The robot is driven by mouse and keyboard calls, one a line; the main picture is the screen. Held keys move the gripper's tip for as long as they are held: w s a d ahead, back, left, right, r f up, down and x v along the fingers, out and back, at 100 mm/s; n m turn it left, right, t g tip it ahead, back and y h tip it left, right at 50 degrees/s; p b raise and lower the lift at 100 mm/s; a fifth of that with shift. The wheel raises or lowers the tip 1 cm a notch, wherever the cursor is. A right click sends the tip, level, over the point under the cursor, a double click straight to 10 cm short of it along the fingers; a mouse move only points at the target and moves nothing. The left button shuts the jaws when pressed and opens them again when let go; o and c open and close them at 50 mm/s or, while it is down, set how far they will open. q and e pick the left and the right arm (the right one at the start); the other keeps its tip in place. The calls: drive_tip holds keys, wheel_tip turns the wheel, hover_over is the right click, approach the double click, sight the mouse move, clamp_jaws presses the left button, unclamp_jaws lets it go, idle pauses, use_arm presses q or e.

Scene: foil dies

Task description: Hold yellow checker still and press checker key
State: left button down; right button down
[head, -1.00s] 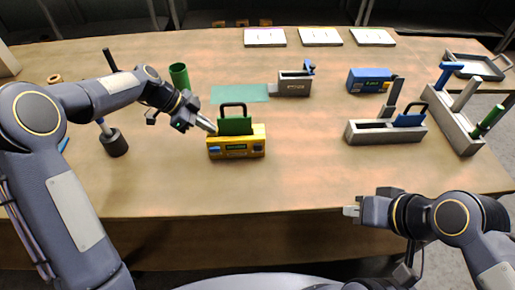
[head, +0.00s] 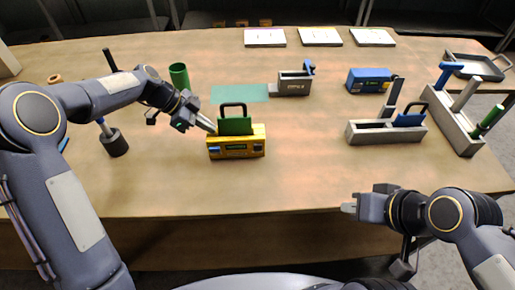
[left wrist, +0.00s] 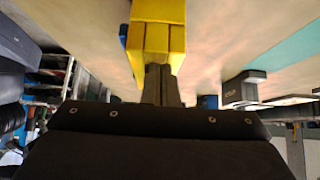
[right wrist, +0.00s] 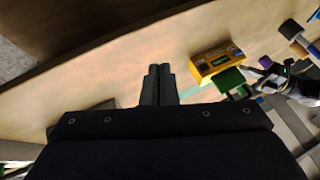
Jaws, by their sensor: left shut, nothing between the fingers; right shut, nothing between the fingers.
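The yellow checker (head: 237,147) stands on the table with a green die with a black handle (head: 235,125) seated in its top. Its front shows a small dark green display between blue parts; I cannot tell which is the key. My left gripper (head: 214,130) is shut and empty, its tips at the checker's left end. In the left wrist view the tips (left wrist: 160,70) meet the yellow end face (left wrist: 158,38), touching or nearly so. My right gripper (head: 348,208) is shut and empty near the table's front edge, apart from the checker, which also shows in the right wrist view (right wrist: 215,62).
A blue box (head: 369,80), a grey holder with a blue-handled piece (head: 385,133) and a long grey rack (head: 455,122) stand to the right. A green cup (head: 179,76) and a dark cylinder (head: 115,143) stand left. The table in front of the checker is clear.

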drive_tip(key=w+a+f+n+t, duration=0.1)
drive_tip(key=w+a+f, duration=0.2)
drive_tip(key=w, duration=0.1)
drive_tip(key=w+a+f+n+t+y, duration=0.1)
drive_tip(key=w+a+f+n, duration=0.1)
drive_tip(key=w+a+f, duration=0.1)
drive_tip(key=w+a+f+n, duration=0.1)
drive_tip(key=w+a+f, duration=0.2)
drive_tip(key=w+a, duration=0.1)
drive_tip(key=shift+w+a+n+t+y, duration=0.15)
drive_tip(key=shift+w+n+t, duration=0.05)
drive_tip(key=shift+w, duration=0.2)
drive_tip(key=shift+w+a+n+t+y, duration=0.1)
drive_tip(key=shift+w+n+t+y, duration=0.1)
drive_tip(key=shift+w, duration=0.15)
drive_tip(key=a, duration=0.2)
drive_tip(key=a+f+n+y, duration=0.1)
drive_tip(key=a+f+t+y, duration=0.1)
drive_tip(key=a, duration=0.1)
drive_tip(key=shift+s+a+f+n, duration=0.15)
drive_tip(key=shift+a+f+n, duration=0.05)
drive_tip(key=shift+a+n, duration=0.2)
approach(254, 151)
drive_tip(key=shift+w+a+f, duration=0.6)
drive_tip(key=shift+a+f, duration=0.15)
drive_tip(key=shift+a, duration=0.1)
drive_tip(key=shift+w+a+f, duration=0.6)
drive_tip(key=shift+a+f, duration=0.15)
drive_tip(key=shift+a, duration=0.1)
drive_tip(key=shift+w, duration=0.1)
